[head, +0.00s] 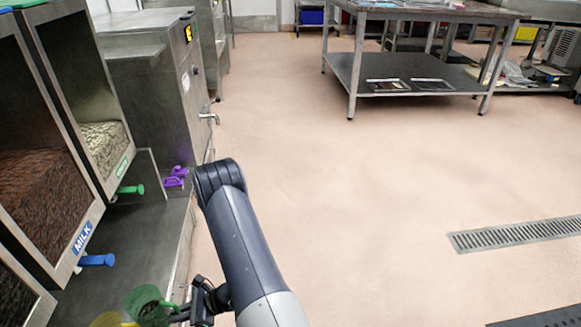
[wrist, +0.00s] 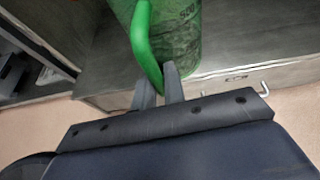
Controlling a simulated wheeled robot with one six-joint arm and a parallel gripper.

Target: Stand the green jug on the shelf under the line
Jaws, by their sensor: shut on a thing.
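The green jug (head: 148,302) is see-through, with some dark contents or background showing through it, at the bottom left of the head view. My gripper (head: 184,311) is at its right side, shut on the jug's handle. In the wrist view the green jug (wrist: 185,40) has volume markings, and its bright green handle runs between the fingers of my gripper (wrist: 158,85). The grey shelf (head: 140,235) under the line runs along the left, below and around the jug. I cannot tell whether the jug's base touches the shelf.
A yellow jug (head: 107,320) is partly cut off beside the green one. Dispenser bins with a blue handle (head: 97,260) and a green handle (head: 131,189) overhang the shelf. A tap (head: 209,117) juts out.

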